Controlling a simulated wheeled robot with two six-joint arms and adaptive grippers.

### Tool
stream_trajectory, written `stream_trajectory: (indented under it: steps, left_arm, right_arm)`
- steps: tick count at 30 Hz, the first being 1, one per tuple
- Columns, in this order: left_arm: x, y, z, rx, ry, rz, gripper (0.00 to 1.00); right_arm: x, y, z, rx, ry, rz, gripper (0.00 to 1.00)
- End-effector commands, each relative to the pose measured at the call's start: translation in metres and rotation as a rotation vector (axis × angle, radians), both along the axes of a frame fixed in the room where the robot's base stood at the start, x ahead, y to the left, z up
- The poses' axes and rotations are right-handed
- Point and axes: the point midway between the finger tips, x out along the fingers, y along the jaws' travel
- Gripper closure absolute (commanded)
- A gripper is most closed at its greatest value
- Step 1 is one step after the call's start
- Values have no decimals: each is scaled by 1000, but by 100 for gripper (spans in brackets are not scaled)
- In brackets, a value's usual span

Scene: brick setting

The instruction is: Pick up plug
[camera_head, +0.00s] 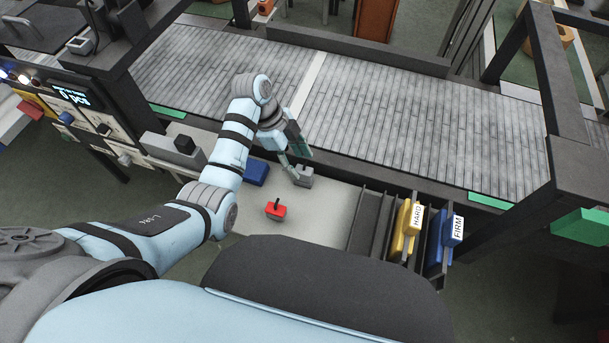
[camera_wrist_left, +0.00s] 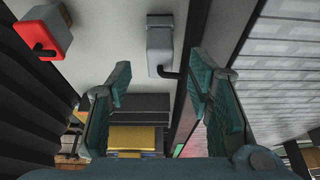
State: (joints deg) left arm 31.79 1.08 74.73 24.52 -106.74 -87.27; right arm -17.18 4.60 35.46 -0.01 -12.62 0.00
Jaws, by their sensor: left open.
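A grey plug-like block (camera_head: 304,178) with a dark handle sits on the pale work surface (camera_head: 325,213). In the left wrist view the grey block (camera_wrist_left: 160,46) shows a bent black handle, just beyond and between the fingertips. My left gripper (camera_head: 291,159) is open at this block; in the left wrist view its teal fingers (camera_wrist_left: 157,78) are spread, with nothing visibly held. A red block (camera_head: 275,211) with a black handle lies nearer; it also shows in the left wrist view (camera_wrist_left: 42,36). A blue block (camera_head: 256,173) lies left of the gripper. My right gripper is not in view.
A slatted conveyor (camera_head: 400,110) runs behind the work surface. A dark slotted rack (camera_head: 366,224) stands at right, with yellow HARD (camera_head: 402,232) and blue FIRM (camera_head: 437,250) pieces. A control panel (camera_head: 82,105) is at left. Bare surface lies right of the red block.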

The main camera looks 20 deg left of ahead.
Motion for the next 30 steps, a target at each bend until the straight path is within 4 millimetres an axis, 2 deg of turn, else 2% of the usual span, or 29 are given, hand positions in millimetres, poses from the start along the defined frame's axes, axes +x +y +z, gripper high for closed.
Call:
stream_trajectory:
  steps: [6,13,22,30]
  left_arm:
    - [-1,-17,-37,1,3,1,53]
    - [-1,-19,-40,2,1,2,53]
    - [-1,-19,-40,2,1,2,100]
    - [-1,-19,-37,2,0,2,100]
  right_arm:
    - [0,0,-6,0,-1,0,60]
    - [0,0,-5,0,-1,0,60]
    - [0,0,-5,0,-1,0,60]
    - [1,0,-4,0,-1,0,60]
